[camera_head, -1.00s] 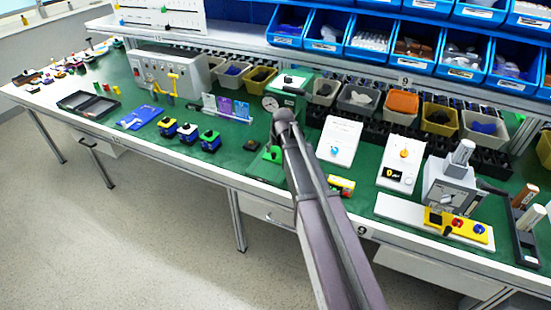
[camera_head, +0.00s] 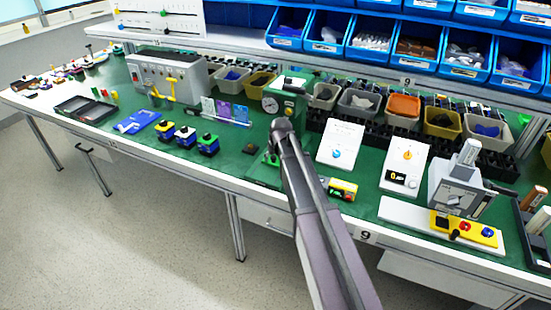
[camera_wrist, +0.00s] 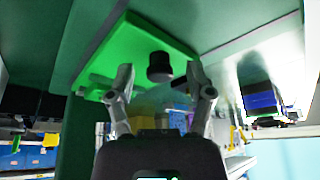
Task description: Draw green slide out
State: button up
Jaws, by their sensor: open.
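The green slide is a bright green flat plate (camera_wrist: 135,45) with a round black knob (camera_wrist: 159,67) in the wrist view. My gripper (camera_wrist: 160,78) is open there, one finger on each side of the knob. The knob appears between the fingertips; I cannot tell whether either finger touches it. In the head view a bit of green (camera_head: 268,160) shows beside my arm, at the foot of the green press with a round dial (camera_head: 271,104). My arm hides the gripper and most of the slide there.
Right of my arm stand a white panel with a blue knob (camera_head: 340,143), a white panel with an orange knob (camera_head: 406,166) and a yellow box (camera_head: 342,189). Blue-based switch blocks (camera_head: 186,137) stand to the left. Grey and yellow bins line the back.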

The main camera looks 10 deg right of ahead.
grip_shut()
jog(key=shift+s, duration=0.1)
